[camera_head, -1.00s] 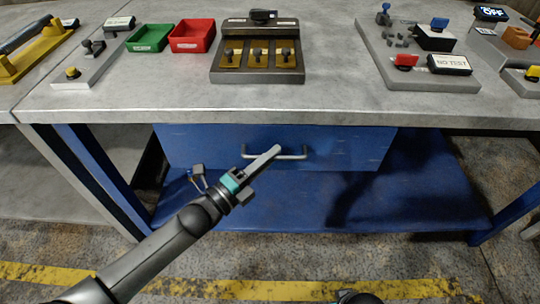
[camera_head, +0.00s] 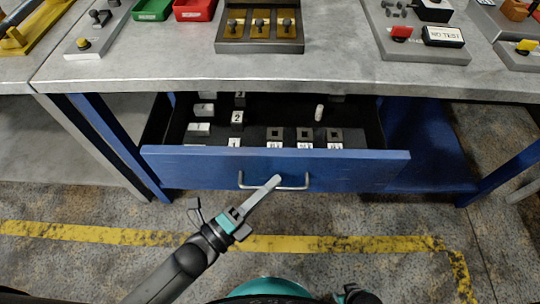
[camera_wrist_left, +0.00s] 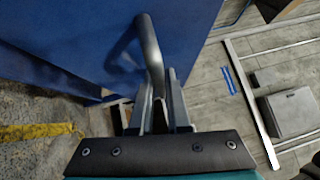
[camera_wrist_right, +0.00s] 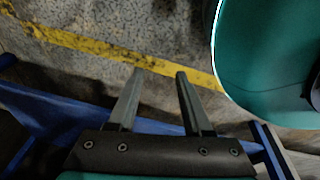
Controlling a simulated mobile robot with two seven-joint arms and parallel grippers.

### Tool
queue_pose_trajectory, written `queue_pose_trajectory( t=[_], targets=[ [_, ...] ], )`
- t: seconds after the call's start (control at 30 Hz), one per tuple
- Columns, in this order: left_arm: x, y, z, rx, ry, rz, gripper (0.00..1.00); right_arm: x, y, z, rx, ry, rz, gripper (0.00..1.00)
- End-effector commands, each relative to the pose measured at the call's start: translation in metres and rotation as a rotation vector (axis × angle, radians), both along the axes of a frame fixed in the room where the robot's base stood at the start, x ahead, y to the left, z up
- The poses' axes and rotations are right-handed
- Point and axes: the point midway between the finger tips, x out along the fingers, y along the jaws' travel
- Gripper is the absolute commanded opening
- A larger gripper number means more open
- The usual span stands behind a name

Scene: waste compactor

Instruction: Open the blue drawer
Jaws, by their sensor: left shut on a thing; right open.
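The blue drawer (camera_head: 350,172) under the grey workbench is pulled well out, and its inside shows in the head view. Its metal handle (camera_head: 297,186) is a bar on the drawer front. My left gripper (camera_head: 271,186) is at the handle; in the left wrist view its fingers (camera_wrist_left: 160,105) are shut around the handle bar (camera_wrist_left: 150,52). My right gripper (camera_wrist_right: 156,77) is open and empty above the floor. In the head view only a small part of the right arm shows at the bottom edge.
In the drawer lie several numbered white-labelled blocks (camera_head: 236,118), a row of square sockets (camera_head: 304,135) and a small white cylinder (camera_head: 319,112). The workbench top (camera_head: 160,62) carries a green tray (camera_head: 153,10), a red tray (camera_head: 195,10) and panels. The floor before the drawer is clear.

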Motion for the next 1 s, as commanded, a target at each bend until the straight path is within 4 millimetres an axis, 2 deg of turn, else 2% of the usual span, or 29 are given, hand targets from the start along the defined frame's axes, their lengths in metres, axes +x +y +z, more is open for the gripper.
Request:
queue_pose_trajectory(
  t=[0.03,0.27,0.5,0.7,1.0],
  targets=[
    [-0.013,0.000,0.001,-0.002,0.006,0.001,0.00,-0.006,-0.005,0.001,-0.005,0.003,0.000,0.50],
    [-0.060,0.000,0.001,0.000,0.006,0.001,0.00,-0.026,-0.020,-0.001,-0.017,0.004,-0.001,0.50],
    [-0.096,0.000,0.001,-0.001,0.002,0.001,0.00,-0.033,-0.015,0.003,-0.012,0.012,0.000,0.50],
    [-0.110,0.000,0.000,0.001,-0.001,0.000,0.00,-0.035,-0.014,0.004,-0.010,0.016,0.001,0.50],
    [-0.112,0.000,0.000,0.001,-0.002,0.000,0.00,-0.035,-0.013,0.004,-0.010,0.018,0.001,0.50]
  ],
)
